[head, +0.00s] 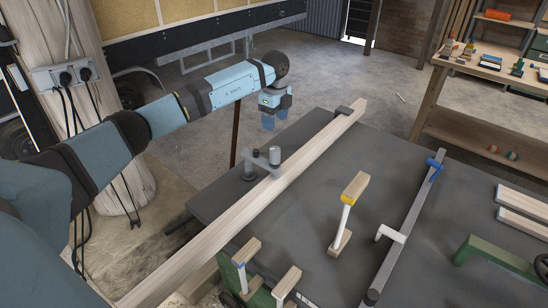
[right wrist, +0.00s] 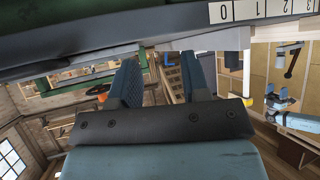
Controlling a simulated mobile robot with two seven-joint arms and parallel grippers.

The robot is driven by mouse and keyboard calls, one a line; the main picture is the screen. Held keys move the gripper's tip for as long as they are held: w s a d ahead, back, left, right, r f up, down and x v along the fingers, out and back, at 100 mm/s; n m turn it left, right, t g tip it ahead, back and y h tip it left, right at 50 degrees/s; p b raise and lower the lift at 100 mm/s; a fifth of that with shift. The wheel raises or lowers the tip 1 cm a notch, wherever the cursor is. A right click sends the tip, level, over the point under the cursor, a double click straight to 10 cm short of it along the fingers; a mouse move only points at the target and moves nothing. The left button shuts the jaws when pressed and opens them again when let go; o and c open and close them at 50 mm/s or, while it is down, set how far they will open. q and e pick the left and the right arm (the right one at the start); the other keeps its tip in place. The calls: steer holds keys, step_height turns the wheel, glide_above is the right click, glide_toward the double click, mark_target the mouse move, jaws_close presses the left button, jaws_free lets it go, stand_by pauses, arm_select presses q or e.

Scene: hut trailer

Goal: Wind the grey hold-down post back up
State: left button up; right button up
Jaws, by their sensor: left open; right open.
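The grey hold-down (head: 262,161) stands at the left edge of the dark bench in the head view. It has a dark upright, a flat grey arm and a light grey cylindrical post (head: 274,156) at the arm's end. The post stands over a long pale beam (head: 230,213); whether it touches the beam I cannot tell. My left gripper (head: 269,122) points down, open and empty, above and behind the hold-down and apart from it. In the right wrist view my right gripper (right wrist: 160,82) is open with nothing between its dark blue fingers.
The dark bench (head: 317,225) carries a wood-and-white clamp (head: 346,211), a long grey bar (head: 405,229) and a green part (head: 497,262). A wooden workbench (head: 478,66) stands at back right. A ruled strip (right wrist: 262,10) shows close above my right gripper.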

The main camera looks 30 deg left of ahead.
mark_target(275, 149)
arm_select(q)
steer(key=f+m+b, duration=0.3)
steer(key=f+m, duration=0.1)
steer(key=m, duration=0.1)
steer(key=f+m+b, duration=0.3)
steer(key=f+m, duration=0.2)
steer(key=m, duration=0.1)
steer(key=f+m+b, duration=0.4)
steer(key=m, duration=0.2)
steer(key=shift+s+f, duration=0.2)
steer(key=shift+f, duration=0.3)
arm_select(e)
step_height(275, 149, down, 10)
steer(key=a, duration=0.1)
steer(key=shift+g, duration=0.3)
steer(key=shift+w+a, duration=0.1)
arm_select(q)
steer(key=shift+c, duration=0.2)
steer(key=c, duration=0.9)
arm_select(e)
steer(key=shift+w+a+r+m, duration=0.15)
steer(key=shift+w+r+m, duration=0.15)
